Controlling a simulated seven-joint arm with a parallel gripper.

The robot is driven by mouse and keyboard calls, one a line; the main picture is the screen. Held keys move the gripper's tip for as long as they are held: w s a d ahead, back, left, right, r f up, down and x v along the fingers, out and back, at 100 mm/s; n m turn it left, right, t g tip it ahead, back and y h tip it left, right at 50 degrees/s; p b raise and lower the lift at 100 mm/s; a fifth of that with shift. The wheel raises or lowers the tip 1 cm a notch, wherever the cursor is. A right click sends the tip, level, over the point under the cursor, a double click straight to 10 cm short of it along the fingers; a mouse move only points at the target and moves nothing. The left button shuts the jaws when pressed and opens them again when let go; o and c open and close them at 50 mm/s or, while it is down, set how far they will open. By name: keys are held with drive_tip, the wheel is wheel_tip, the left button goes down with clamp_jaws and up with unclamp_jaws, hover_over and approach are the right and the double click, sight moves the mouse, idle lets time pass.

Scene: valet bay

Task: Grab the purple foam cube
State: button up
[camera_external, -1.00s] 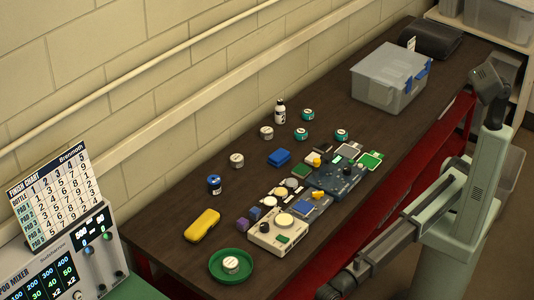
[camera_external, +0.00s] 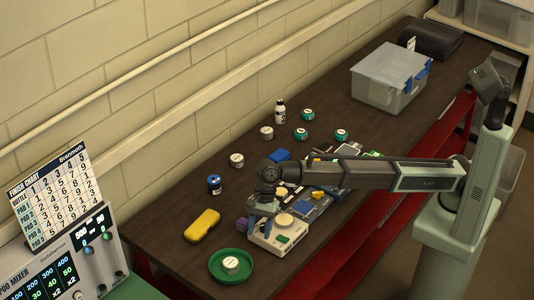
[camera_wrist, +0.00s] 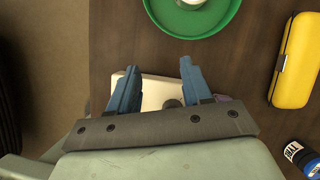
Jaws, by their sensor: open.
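The purple foam cube (camera_external: 242,224) sits on the dark table between the yellow case and the white device, just left of my gripper in the external view. In the wrist view a small purplish patch shows behind my gripper's bar, but I cannot tell whether it is this cube. My gripper (camera_wrist: 158,68) is open and points down, with two blue fingers apart and nothing held between them. In the external view my gripper (camera_external: 259,219) is beside the cube, above the left end of the white device. A second, bluer cube seen earlier there is now hidden.
The white device (camera_external: 278,236) lies under my gripper. A green dish (camera_external: 250,272) with a small jar is in front, and a yellow case (camera_external: 202,225) lies left.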

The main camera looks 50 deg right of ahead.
sight(243, 221)
drive_tip(key=w+d+r+m+t, duration=0.1)
drive_tip(key=w+d+r+m, duration=0.35)
drive_tip(key=w+d, duration=0.6)
drive_tip(key=shift+n, duration=0.45)
drive_tip(key=x, duration=0.5)
drive_tip(key=w+x, duration=0.1)
drive_tip(key=x, duration=0.2)
drive_tip(key=shift+a+r, duration=0.1)
drive_tip(key=shift+a, duration=0.05)
drive_tip(key=shift+x, duration=2.7)
drive_tip(key=shift+w+a+r, duration=0.1)
drive_tip(key=shift+w+a, duration=0.05)
drive_tip(key=shift+a, duration=0.05)
drive_tip(key=c, duration=0.7)
drive_tip(key=shift+r, duration=0.1)
